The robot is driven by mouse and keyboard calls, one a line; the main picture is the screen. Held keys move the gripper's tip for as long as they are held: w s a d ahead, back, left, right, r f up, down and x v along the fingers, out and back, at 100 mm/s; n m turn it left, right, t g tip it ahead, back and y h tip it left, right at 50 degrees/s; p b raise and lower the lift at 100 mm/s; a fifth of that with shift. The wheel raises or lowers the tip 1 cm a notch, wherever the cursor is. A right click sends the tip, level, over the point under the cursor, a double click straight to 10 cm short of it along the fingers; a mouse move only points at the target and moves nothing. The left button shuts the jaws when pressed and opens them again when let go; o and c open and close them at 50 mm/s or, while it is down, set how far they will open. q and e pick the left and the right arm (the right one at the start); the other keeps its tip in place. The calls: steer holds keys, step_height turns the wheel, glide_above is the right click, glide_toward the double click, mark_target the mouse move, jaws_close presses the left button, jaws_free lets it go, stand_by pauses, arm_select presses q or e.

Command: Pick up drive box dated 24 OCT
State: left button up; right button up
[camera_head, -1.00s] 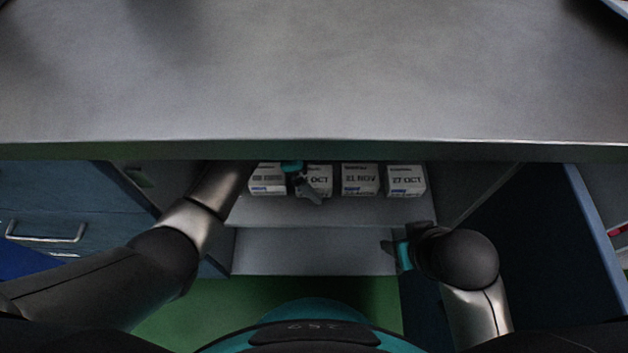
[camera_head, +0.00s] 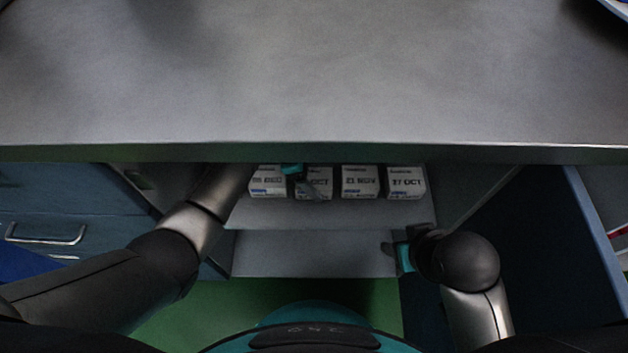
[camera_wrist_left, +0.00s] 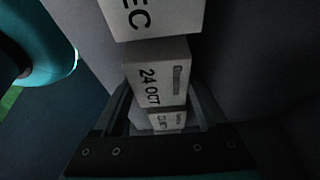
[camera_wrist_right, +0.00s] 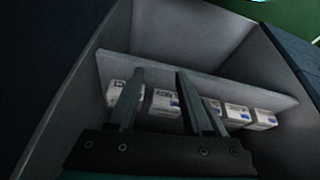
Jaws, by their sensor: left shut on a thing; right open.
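The white drive box dated 24 OCT (camera_wrist_left: 158,85) stands between the fingers of my left gripper (camera_wrist_left: 160,106) in the left wrist view, and the gripper is shut on it. In the head view this box (camera_head: 320,184) is on the cabinet shelf, second from the left, partly hidden by my left gripper (camera_head: 308,182). I cannot tell whether it is clear of the shelf. My right gripper (camera_head: 394,254) is open and empty, in front of the cabinet's right side. In the right wrist view its fingers (camera_wrist_right: 156,80) are apart.
A DEC box (camera_head: 267,181) stands left of the held box; a 21 NOV box (camera_head: 360,181) and a 27 OCT box (camera_head: 406,182) stand right. The worktop (camera_head: 310,90) overhangs the shelf (camera_head: 330,212). An open blue door (camera_head: 590,235) is at the right.

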mark_target(321, 181)
arm_select(q)
steer(key=shift+r, duration=0.1)
stand_by(0.3)
